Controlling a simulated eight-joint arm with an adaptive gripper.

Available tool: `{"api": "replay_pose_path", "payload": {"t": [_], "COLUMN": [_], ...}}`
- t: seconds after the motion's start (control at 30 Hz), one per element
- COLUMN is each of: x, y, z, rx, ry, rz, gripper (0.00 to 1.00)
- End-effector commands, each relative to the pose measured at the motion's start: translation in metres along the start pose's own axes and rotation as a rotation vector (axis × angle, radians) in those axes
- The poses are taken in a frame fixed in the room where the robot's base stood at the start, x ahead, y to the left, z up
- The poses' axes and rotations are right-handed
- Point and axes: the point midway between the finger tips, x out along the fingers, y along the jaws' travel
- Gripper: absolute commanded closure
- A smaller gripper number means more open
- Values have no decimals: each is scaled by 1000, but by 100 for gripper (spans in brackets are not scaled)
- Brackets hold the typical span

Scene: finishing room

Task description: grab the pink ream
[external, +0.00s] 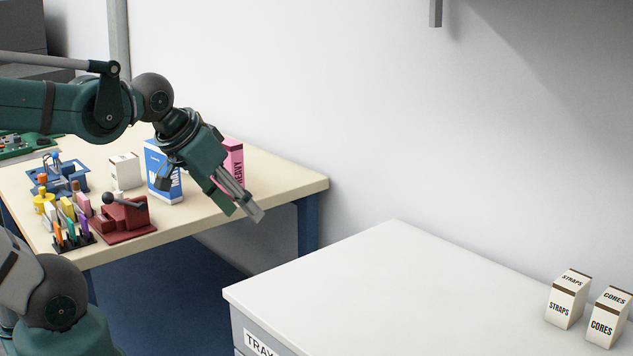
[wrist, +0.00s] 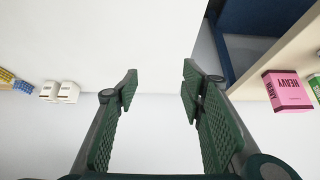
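The pink ream (external: 235,152), a pink box printed HEAVY, stands on the wooden table at its back edge, partly hidden behind my gripper in the external view. In the wrist view the pink ream (wrist: 288,91) is at the right edge, to the right of both fingers. My gripper (external: 246,211) points down and right past the table's right end. In the wrist view my gripper (wrist: 159,80) is open, with nothing between its fingers.
A blue-and-white box (external: 163,172) stands just left of the pink ream. A red lever tool (external: 124,217) and a pen rack (external: 72,225) are on the table's front left. The white cabinet top (external: 400,285) is mostly clear, with STRAPS (external: 566,298) and CORES (external: 607,318) boxes at right.

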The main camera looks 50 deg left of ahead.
Motion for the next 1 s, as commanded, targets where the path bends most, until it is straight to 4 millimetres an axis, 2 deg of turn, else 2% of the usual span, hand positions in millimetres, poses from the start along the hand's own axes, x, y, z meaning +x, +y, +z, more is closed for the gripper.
{"api": "replay_pose_path", "payload": {"t": [0.3, 0.37, 0.73, 1.0], "x": [0, 0, 0, -4], "y": [0, 0, -1, -9], "z": [0, 0, -1, -19], "rx": [0, 0, -3, -49], "ry": [0, 0, -1, -19], "rz": [0, 0, -1, -13], "gripper": [60, 55, 55, 55]}}
